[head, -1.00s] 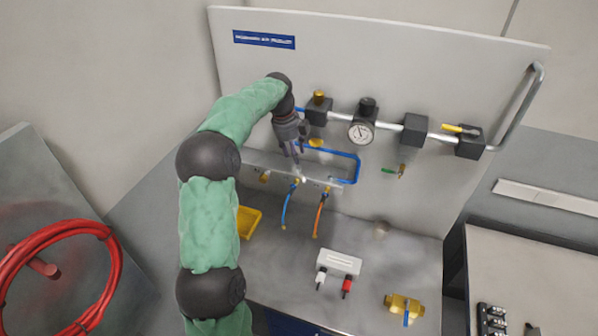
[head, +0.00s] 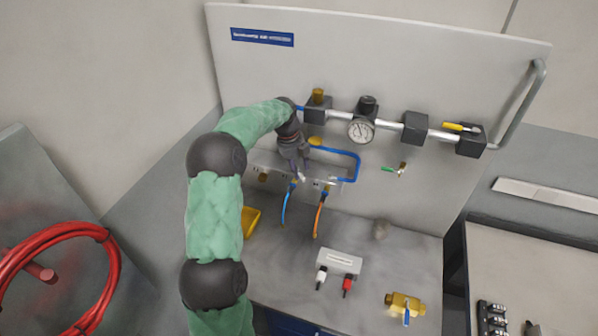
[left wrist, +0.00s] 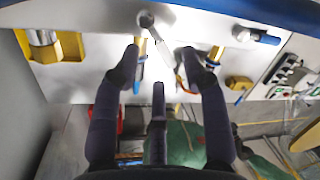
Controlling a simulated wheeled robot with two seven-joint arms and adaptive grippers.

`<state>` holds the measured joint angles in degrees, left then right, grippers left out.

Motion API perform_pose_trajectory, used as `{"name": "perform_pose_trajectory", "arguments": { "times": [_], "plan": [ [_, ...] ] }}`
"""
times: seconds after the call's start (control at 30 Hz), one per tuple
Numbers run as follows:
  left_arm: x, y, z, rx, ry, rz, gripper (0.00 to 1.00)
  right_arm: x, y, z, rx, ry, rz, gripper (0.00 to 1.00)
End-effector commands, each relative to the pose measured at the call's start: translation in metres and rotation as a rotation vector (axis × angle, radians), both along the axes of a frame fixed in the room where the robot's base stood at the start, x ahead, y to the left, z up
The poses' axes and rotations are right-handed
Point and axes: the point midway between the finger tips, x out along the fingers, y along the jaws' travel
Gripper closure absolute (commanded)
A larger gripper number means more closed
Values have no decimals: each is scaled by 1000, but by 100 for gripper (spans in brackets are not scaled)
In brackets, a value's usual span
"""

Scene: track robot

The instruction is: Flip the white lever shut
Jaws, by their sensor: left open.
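The white lever (left wrist: 157,36) hangs from a round grey pivot on the pale manifold bar in the left wrist view, slanting down and to the right. In the head view only a small white bit of it (head: 301,177) shows at my fingertips. My left gripper (head: 299,172) reaches down in front of the manifold bar (head: 262,163). It is open, and in the left wrist view its fingers (left wrist: 160,58) stand to either side of the lever with a gap between them. I cannot tell whether a finger touches the lever. My right gripper is not in view.
A blue hose (head: 284,207) and an orange hose (head: 319,216) hang from the bar close by. A blue pipe (head: 357,165) loops beside my gripper. A pressure gauge (head: 361,130) sits on the rail above. A yellow bin (head: 250,220) is below left. The bench front has free room.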

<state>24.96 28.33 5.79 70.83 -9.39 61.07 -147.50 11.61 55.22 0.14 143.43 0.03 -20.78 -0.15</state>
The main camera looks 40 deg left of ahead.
Motion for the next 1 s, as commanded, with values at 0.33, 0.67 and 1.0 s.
{"name": "perform_pose_trajectory", "arguments": {
  "times": [0.33, 0.67, 1.0],
  "plan": [
    [4, -2, -24, 0, 1, 1, 56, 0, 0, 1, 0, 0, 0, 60],
    [4, -3, -24, 0, 1, 1, 84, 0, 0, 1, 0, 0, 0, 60],
    [5, -4, -25, 0, 1, 26, 100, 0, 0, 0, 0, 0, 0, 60]
  ]
}}
